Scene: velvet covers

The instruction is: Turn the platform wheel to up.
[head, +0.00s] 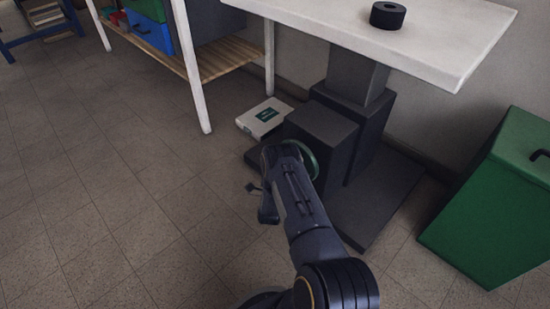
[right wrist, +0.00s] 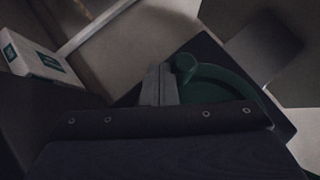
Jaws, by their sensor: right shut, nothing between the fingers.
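The platform wheel (head: 309,158) is a green ring on the front of the dark box under the white platform; my right arm hides much of it. In the right wrist view the wheel (right wrist: 218,82) shows as a green disc with a round knob (right wrist: 186,62) at its upper left. My right gripper (right wrist: 160,84) is shut and empty, with its fingers just left of the knob. I cannot tell whether they touch it. The platform (head: 420,35) is a white top on a dark column and base. My left gripper is not in view.
A white box with a green label (head: 263,117) lies on the floor left of the base. A green bin (head: 500,200) stands at the right. A black roll (head: 388,15) sits on the platform. A white-legged shelf (head: 225,58) is behind. The floor at left is clear.

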